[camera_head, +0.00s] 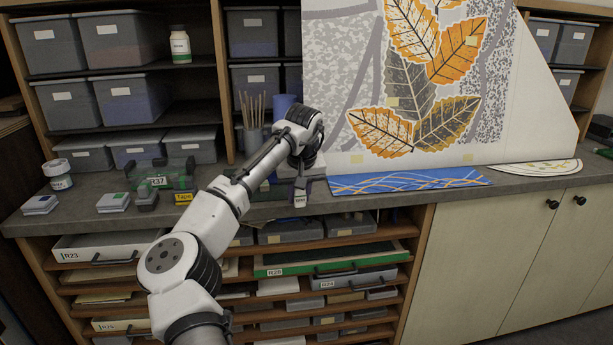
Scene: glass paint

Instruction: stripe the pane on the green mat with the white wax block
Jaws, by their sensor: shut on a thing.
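My gripper (300,193) is at the front edge of the grey counter, pointing down. It is shut on a small white block (299,202) with a dark marking, which looks like the white wax block. The block is left of a blue pane (400,181) with wavy orange and white lines, which lies flat on the counter. I cannot tell whether the block touches anything.
On the counter (240,207) at the left are a green case (168,178), a yellow tape box (184,197), a white jar (58,175) and small blocks (113,201). A large leaf-patterned panel (400,80) stands behind. Brushes (251,108) stand behind my arm. Drawers (330,264) are below.

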